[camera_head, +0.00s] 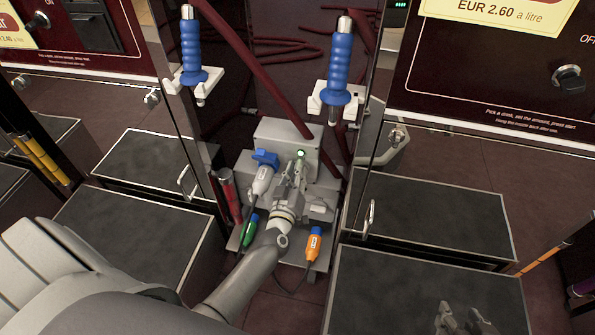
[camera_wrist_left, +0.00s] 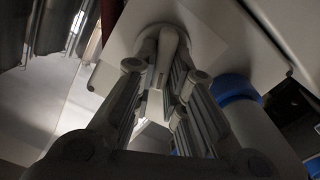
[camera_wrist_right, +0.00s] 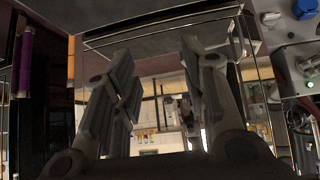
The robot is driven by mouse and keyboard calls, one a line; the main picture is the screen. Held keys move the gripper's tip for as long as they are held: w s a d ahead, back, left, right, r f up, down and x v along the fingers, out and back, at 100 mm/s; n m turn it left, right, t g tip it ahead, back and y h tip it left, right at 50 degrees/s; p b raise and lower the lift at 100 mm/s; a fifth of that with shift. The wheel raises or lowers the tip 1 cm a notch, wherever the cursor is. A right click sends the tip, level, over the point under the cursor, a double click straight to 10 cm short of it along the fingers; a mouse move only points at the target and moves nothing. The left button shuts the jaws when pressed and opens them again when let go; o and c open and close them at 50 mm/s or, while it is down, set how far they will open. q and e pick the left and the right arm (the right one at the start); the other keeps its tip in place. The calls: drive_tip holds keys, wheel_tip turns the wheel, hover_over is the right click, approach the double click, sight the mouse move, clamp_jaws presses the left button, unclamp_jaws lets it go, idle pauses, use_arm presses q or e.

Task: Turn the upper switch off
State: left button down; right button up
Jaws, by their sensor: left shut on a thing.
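A grey pump unit (camera_head: 285,133) stands low between the cabinets, with a small green light (camera_head: 300,153) on its front. My left gripper (camera_head: 298,176) is at this front, just below the light. In the left wrist view a grey switch lever (camera_wrist_left: 167,48) stands out of a round collar on a pale panel. The left fingers (camera_wrist_left: 158,88) are shut on the lever, one on each side. The lever's tip is partly hidden between them. My right gripper (camera_head: 462,318) is open and empty at the lower right, over a dark box top; its fingers also show apart in the right wrist view (camera_wrist_right: 160,85).
A blue plug (camera_head: 265,158) with a grey body sits left of my left gripper. Green (camera_head: 249,230) and orange (camera_head: 314,243) connectors hang below. Two blue-handled nozzles (camera_head: 191,50) (camera_head: 339,62) stand above in white holders. Dark boxes (camera_head: 430,212) flank the unit.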

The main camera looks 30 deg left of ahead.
use_arm(q)
drive_tip(key=shift+s+a+f+n+b, duration=0.15)
drive_tip(key=shift+f+n+b, duration=0.2)
drive_tip(key=shift+n, duration=1.9)
drive_tip(key=shift+w+a+f+n+b, duration=0.1)
drive_tip(key=shift+n+b, duration=0.35)
drive_tip(key=shift+n, duration=1.75)
drive_tip(key=shift+s+a+f+n+b, duration=0.15)
drive_tip(key=shift+f+n+b, duration=0.2)
drive_tip(key=shift+n, duration=1.9)
use_arm(e)
drive_tip(key=w+a+r+t+y, duration=0.1)
drive_tip(key=w+a+r+t, duration=0.2)
drive_tip(key=w+r+t, duration=0.3)
drive_tip(key=shift+w+r+y, duration=0.4)
drive_tip(key=shift+w+r, duration=0.1)
drive_tip(key=shift+r, duration=0.7)
use_arm(q)
drive_tip(key=shift+r, duration=0.1)
drive_tip(key=c, duration=1.5)
unclamp_jaws()
